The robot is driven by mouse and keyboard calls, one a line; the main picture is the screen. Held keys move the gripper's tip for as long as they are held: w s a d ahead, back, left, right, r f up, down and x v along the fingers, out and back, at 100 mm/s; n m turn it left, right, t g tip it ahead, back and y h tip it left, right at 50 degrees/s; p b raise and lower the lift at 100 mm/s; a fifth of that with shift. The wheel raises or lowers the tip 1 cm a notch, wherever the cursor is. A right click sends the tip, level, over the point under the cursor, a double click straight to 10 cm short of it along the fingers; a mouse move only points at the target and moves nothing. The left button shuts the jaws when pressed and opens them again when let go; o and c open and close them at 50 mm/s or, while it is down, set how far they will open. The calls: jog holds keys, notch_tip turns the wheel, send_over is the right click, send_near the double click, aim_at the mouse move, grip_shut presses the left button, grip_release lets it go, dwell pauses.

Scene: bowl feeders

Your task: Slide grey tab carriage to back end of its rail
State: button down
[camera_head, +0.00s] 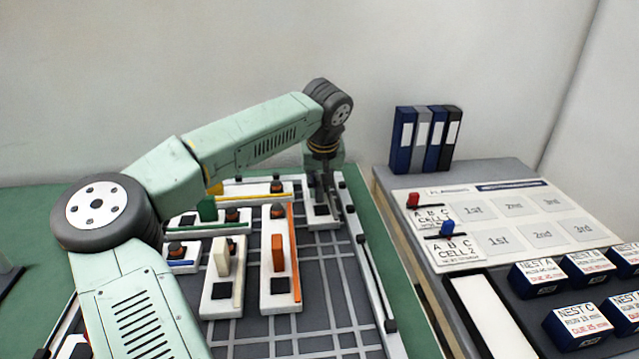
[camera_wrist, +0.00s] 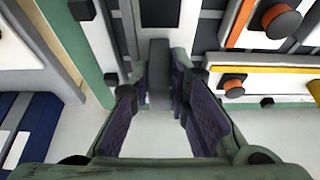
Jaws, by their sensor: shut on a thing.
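The grey tab carriage (camera_wrist: 158,72) stands between the two finger pads of my gripper (camera_wrist: 160,80) in the wrist view, with the pads against its sides. Its white rail base (camera_wrist: 193,18) has a black square pad (camera_wrist: 160,12) at the end away from the tab. In the head view my gripper (camera_head: 319,186) points down over the white base (camera_head: 334,219) at the back right of the dark grid board. The tab is mostly hidden there by the fingers, and it sits at the back part of the base.
White bases with an orange tab (camera_head: 278,250), a cream tab (camera_head: 222,257) and a green tab (camera_head: 207,209) stand left and in front. A black-knobbed side rail (camera_head: 360,240) runs close on the right. Binders (camera_head: 426,138) and labelled boxes (camera_head: 578,322) stand farther right. The board's front right is clear.

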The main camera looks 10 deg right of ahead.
jog(key=shift+w+r, duration=0.2)
jog(key=shift+w, duration=0.05)
jog(key=c, duration=1.8)
grip_release()
jog(key=shift+w+f, duration=0.1)
jog(key=shift+f, duration=0.05)
jog(key=shift+o, duration=1.4)
jog(key=v, duration=1.2)
jog(key=shift+s, duration=0.2)
jog(key=shift+f, duration=0.1)
